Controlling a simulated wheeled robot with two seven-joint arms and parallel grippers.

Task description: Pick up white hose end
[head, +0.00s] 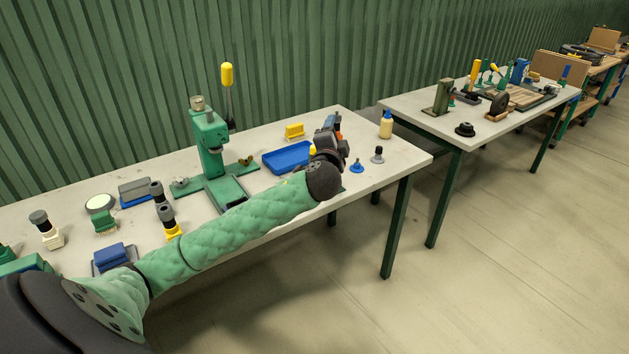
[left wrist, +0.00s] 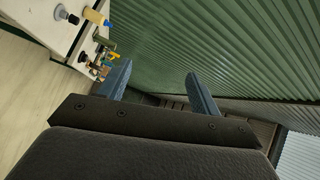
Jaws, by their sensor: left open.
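I cannot make out a white hose end or any hose coil in either view. My left gripper (head: 331,126) is over the right part of the near workbench (head: 408,155), at the end of my outstretched arm. In the left wrist view its two blue-grey fingers (left wrist: 160,85) are wide apart, with nothing between them. Beyond them are the green corrugated wall and the bench top. My arm and wrist hide part of the bench. My right gripper is not in view.
A green press (head: 209,140) with an upright yellow-handled lever stands left of the gripper. A blue tray (head: 287,158), a yellow brush-like block (head: 294,131) and a cream bottle (head: 386,126) are nearby. A second table (head: 412,103) with tools stands at right. The floor in front is clear.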

